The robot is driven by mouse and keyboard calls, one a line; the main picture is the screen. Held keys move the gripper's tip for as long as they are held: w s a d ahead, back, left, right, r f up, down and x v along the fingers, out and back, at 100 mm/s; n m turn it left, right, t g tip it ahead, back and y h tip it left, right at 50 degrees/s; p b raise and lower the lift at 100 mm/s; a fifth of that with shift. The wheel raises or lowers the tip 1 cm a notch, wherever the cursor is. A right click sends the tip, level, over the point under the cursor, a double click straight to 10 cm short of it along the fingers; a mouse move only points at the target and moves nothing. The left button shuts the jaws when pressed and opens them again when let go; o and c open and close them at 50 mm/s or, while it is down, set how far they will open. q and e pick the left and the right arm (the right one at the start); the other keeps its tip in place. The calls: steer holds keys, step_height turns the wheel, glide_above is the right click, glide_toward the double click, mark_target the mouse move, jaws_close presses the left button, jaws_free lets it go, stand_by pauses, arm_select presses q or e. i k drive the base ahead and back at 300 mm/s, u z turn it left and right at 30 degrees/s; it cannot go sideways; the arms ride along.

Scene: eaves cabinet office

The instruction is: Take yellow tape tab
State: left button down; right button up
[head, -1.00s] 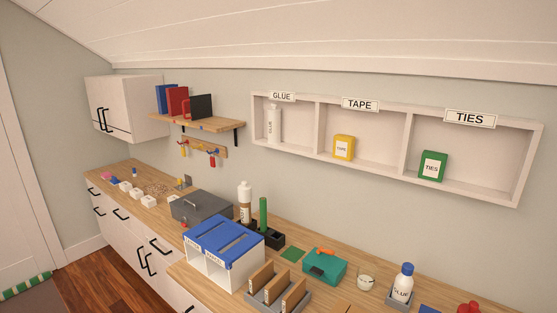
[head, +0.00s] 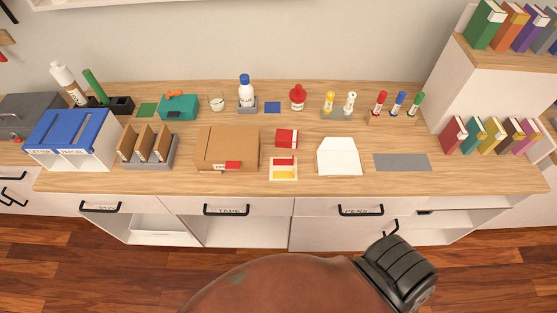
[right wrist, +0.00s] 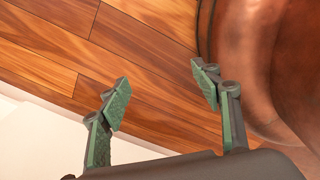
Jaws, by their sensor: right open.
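The yellow tab (head: 284,175) lies flat on a small pale card (head: 272,177) near the front edge of the wooden counter in the head view. A red tab (head: 284,160) lies on the same card, just behind the yellow one. My right gripper (right wrist: 162,95) is open and empty in the right wrist view, with its green-padded fingers apart over the wooden floor. It does not show at the counter in the head view. My left gripper is not in view.
A cardboard box (head: 226,149) stands left of the card, a red-and-white box (head: 287,138) behind it and a white envelope (head: 338,157) to its right. A brown rounded object (head: 275,287) and dark ribbed piece (head: 400,272) fill the foreground before the drawers.

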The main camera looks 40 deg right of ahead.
mark_target(277, 175)
steer(key=z, duration=0.55)
steer(key=k, duration=1.3)
steer(key=u, duration=0.2)
steer(key=i, duration=0.8)
steer(key=u, duration=0.2)
